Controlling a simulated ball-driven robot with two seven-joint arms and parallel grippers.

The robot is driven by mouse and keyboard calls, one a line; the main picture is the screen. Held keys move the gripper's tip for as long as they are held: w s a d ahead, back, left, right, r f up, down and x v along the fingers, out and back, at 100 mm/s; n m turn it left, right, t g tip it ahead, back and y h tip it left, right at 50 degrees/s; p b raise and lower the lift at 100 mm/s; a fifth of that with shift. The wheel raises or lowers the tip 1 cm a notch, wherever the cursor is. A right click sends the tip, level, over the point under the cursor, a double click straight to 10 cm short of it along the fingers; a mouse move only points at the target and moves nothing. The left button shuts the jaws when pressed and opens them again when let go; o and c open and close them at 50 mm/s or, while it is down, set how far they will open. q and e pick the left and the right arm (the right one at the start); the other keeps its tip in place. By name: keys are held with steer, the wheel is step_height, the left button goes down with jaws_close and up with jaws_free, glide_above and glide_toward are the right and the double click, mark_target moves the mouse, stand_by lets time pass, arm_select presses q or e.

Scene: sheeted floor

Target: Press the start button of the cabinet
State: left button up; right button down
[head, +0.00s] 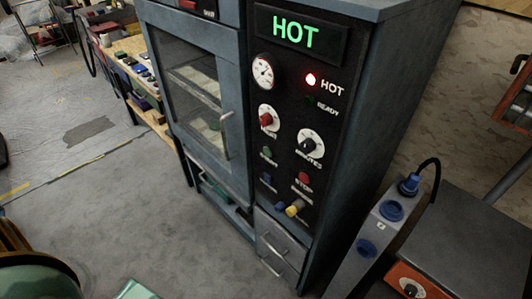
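The cabinet (386,62) is a tall grey-blue unit, seen at a tilt in the middle of the head view. Its black control panel is on the right of its front. A small green button (267,151), with a label too small to read surely, sits at mid-panel and is probably the start button. A red button (303,179) is to its lower right. The display (296,32) reads HOT in green, and the red HOT lamp (310,79) is lit; the READY lamp looks dark. The glass door (198,90) looks shut. Neither gripper shows.
Two knobs and a dial gauge (263,71) sit on the panel; blue and yellow controls are lower down. Drawers (280,240) are below. A grey socket post (372,240) with a cable stands close at right. A cluttered bench (128,65) is behind left.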

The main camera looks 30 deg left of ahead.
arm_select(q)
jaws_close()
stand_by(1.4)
